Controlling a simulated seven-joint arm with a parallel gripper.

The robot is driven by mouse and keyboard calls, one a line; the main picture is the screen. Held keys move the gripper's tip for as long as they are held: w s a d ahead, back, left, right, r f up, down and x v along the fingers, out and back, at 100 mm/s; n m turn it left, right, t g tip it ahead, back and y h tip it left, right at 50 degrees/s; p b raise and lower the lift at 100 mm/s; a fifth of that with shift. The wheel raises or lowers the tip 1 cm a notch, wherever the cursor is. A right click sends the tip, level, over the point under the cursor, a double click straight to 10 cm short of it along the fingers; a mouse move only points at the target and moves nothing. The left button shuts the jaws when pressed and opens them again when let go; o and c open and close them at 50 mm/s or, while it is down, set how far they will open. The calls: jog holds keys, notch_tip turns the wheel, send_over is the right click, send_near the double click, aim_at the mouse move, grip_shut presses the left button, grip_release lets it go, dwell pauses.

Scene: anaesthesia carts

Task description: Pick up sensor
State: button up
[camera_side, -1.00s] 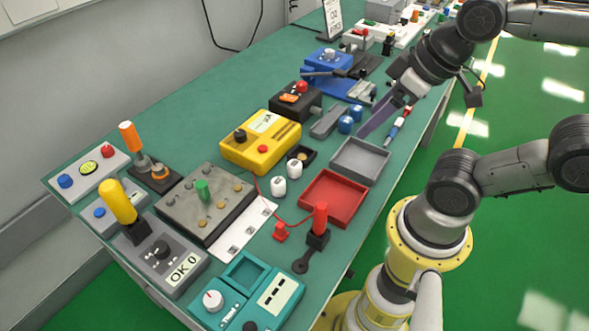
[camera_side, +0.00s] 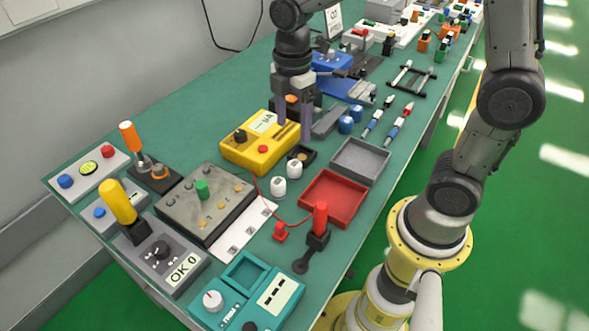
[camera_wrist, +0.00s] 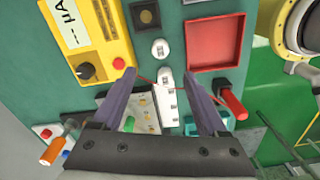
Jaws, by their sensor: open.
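No object is plainly marked as the sensor. Two small white cylinders (camera_side: 279,187) stand between the yellow box (camera_side: 247,158) and the red tray (camera_side: 342,186). A thin red wire runs from the yellow box to a small red block (camera_side: 281,232) beside the red tray. My gripper (camera_side: 294,128) points down above the far right end of the yellow box, open and empty. In the wrist view, the nearer white piece (camera_wrist: 166,80) shows between my open fingers (camera_wrist: 160,76), below them and apart, with the red wire across it.
A grey tray (camera_side: 361,160) and two blue cubes (camera_side: 346,125) lie right of my gripper. Red and blue pens (camera_side: 397,128) lie near the table's right edge. A red-handled lever (camera_side: 320,218) and a teal meter (camera_side: 276,291) stand nearer. Bare green table lies along the back left.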

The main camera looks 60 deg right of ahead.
aim_at(293, 164)
notch_tip(293, 164, down, 13)
jog(key=shift+f, duration=0.2)
grip_shut()
dwell(0.7)
